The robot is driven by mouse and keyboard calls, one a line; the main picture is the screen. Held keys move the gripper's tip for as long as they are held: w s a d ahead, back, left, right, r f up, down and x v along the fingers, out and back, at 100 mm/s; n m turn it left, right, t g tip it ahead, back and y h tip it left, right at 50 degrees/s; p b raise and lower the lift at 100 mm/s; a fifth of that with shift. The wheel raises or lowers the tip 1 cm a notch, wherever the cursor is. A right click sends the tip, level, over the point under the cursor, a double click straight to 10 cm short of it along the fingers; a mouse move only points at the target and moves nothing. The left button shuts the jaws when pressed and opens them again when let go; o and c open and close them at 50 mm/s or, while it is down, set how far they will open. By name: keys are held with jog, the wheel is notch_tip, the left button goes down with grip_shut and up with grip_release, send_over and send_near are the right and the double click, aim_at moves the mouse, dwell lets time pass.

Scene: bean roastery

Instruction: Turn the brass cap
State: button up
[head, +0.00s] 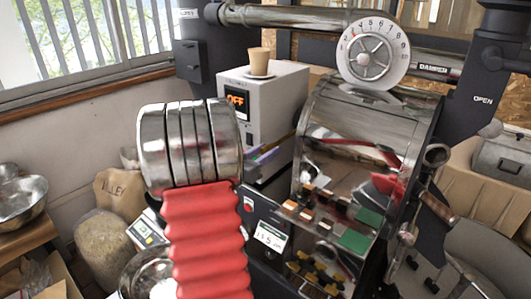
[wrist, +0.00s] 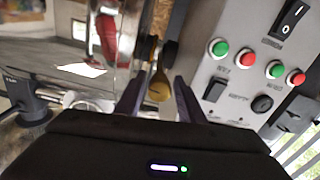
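The brass cap (wrist: 158,88) shows in the wrist view as a small yellow-brown rounded piece below a dark round fitting (wrist: 150,50). My gripper (wrist: 159,82) has its two dark fingers apart, one on each side of the cap in the picture. A gap shows between the cap and each finger, so the gripper is open and empty. I cannot tell how far the cap lies beyond the fingertips.
A grey control panel (wrist: 245,75) with red and green buttons and dark switches stands right of the fingers. Shiny metal (wrist: 45,60) lies to their left. In the head view, the roaster drum (head: 350,130) carries a numbered dial (head: 374,52), beside a grey box (head: 275,95) bearing a cup (head: 259,61).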

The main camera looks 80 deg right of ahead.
jog(key=c, duration=0.8)
jog(key=shift+n, duration=0.7)
jog(key=o, duration=1)
jog(key=shift+o, duration=0.2)
jog(key=shift+a, duration=0.1)
jog(key=v, duration=1.3)
jog(key=shift+w+a, duration=0.2)
jog(key=shift+a, duration=0.1)
